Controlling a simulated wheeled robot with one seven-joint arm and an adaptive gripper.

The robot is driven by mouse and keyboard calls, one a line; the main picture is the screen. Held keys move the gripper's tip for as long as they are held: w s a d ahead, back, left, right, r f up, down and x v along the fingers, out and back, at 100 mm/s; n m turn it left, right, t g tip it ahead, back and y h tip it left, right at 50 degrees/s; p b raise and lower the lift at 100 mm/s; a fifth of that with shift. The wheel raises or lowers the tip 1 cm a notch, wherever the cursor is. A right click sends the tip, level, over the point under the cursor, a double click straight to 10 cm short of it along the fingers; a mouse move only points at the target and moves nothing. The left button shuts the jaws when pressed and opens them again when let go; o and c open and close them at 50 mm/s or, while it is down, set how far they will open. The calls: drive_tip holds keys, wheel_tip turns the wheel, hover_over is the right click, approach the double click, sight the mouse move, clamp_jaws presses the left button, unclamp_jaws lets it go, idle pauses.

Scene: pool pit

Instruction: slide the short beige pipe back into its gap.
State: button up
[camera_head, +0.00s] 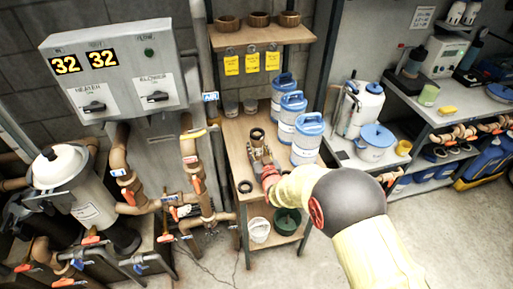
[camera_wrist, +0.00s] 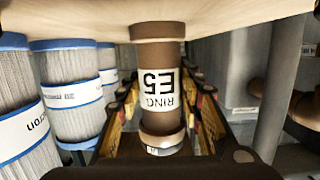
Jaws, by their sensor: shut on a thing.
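The short beige-brown pipe (camera_wrist: 158,60) carries a white label with "RING E5", which reads upside down in the wrist view. It sits between the two fingers of my gripper (camera_wrist: 163,95), which is shut on it. In the head view the pipe (camera_head: 257,136) is upright over the wooden bench, with my gripper (camera_head: 261,155) around it from the near side. In the wrist view its end is at or close to a pale board; I cannot tell whether they touch. The pipework (camera_head: 192,155) stands left of the bench. I cannot make out the gap clearly.
Several blue-topped filter cartridges (camera_head: 306,138) stand close to the right of my gripper. A dark ring (camera_head: 245,187) lies on the wooden bench (camera_head: 236,150). A shelf (camera_head: 240,37) with yellow tags hangs above. A grey control box (camera_head: 115,70) is on the wall at left.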

sight(259, 145)
drive_tip(key=shift+r, duration=0.65)
drive_tip(key=shift+r+p, duration=0.3)
drive_tip(key=shift+r, duration=0.05)
drive_tip(key=shift+r, duration=0.6)
